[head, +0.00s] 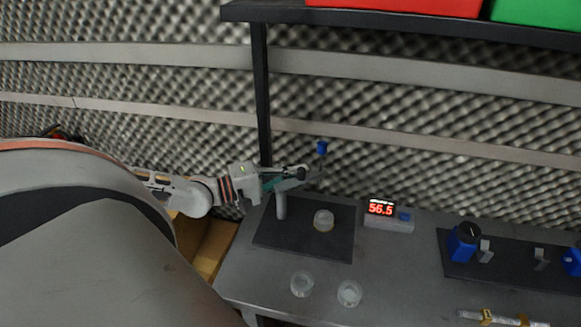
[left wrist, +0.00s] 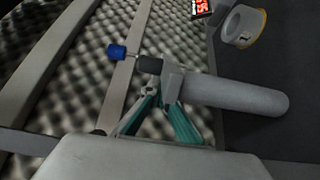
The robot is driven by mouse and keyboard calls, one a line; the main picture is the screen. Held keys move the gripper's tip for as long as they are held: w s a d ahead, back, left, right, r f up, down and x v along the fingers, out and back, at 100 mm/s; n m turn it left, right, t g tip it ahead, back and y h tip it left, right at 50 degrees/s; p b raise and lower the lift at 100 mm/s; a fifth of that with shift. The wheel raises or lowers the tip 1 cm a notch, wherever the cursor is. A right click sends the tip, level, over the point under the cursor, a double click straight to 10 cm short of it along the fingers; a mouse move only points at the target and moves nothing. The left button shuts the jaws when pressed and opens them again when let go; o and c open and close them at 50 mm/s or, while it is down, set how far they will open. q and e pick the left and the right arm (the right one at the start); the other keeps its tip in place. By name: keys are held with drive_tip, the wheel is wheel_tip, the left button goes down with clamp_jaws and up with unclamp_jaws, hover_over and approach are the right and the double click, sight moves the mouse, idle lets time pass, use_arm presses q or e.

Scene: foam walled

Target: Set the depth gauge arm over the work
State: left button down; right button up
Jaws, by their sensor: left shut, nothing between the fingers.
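The depth gauge has a grey upright post (head: 281,207) at the left of a dark mat (head: 275,238). A blue knob (head: 322,147) shows at the gauge arm's end, up and right of the post in the head view. A clear round piece (head: 324,220), likely the work, sits on the mat right of the post. In the left wrist view the post (left wrist: 240,97), blue knob (left wrist: 117,51) and round piece (left wrist: 243,27) show. My left gripper (head: 290,177) is shut at the post's top, close to the gauge arm; contact is unclear. Its teal fingers (left wrist: 163,95) partly overlap the arm.
A display reading 56.5 (head: 380,209) stands right of the mat. Two clear round pieces (head: 302,284) (head: 349,293) lie in front. A blue device (head: 464,242) is on another mat at right. A shelf (head: 400,22) with red and green bins hangs above; foam walls stand behind.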

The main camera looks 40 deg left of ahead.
sight(309, 180)
use_arm(q)
drive_tip(key=d+m+g+h+b, duration=0.1)
drive_tip(key=h+b, duration=0.1)
drive_tip(key=b, duration=0.1)
drive_tip(key=d+f+m+g+h+b, duration=0.1)
drive_tip(key=m+g+h+b, duration=0.1)
drive_tip(key=b, duration=0.2)
drive_tip(key=shift+s+d, duration=0.1)
drive_tip(key=shift+d, duration=0.1)
drive_tip(key=shift+d+r+m+g+h+b, duration=0.1)
drive_tip(key=shift+d+m+g+h+b, duration=0.05)
drive_tip(key=shift+m+g+h+b, duration=0.2)
drive_tip(key=shift+s+d+r+m+g+h+b, duration=0.15)
drive_tip(key=shift+d+m+g+h+b, duration=0.1)
drive_tip(key=shift+m+g+h+b, duration=0.25)
drive_tip(key=shift+s+d+r+m+g+h+b, duration=0.1)
drive_tip(key=shift+d+m+g+h+b, duration=0.1)
drive_tip(key=shift+m+g+h+b, duration=0.3)
drive_tip(key=shift+s, duration=0.1)
use_arm(e)
wheel_tip(309, 180, down, 9)
drive_tip(key=d, duration=0.1)
drive_tip(key=shift+d+n+h, duration=0.3)
drive_tip(key=shift+d, duration=0.1)
use_arm(q)
drive_tip(key=shift+d+r, duration=0.1)
use_arm(e)
drive_tip(key=shift+s+a, duration=0.15)
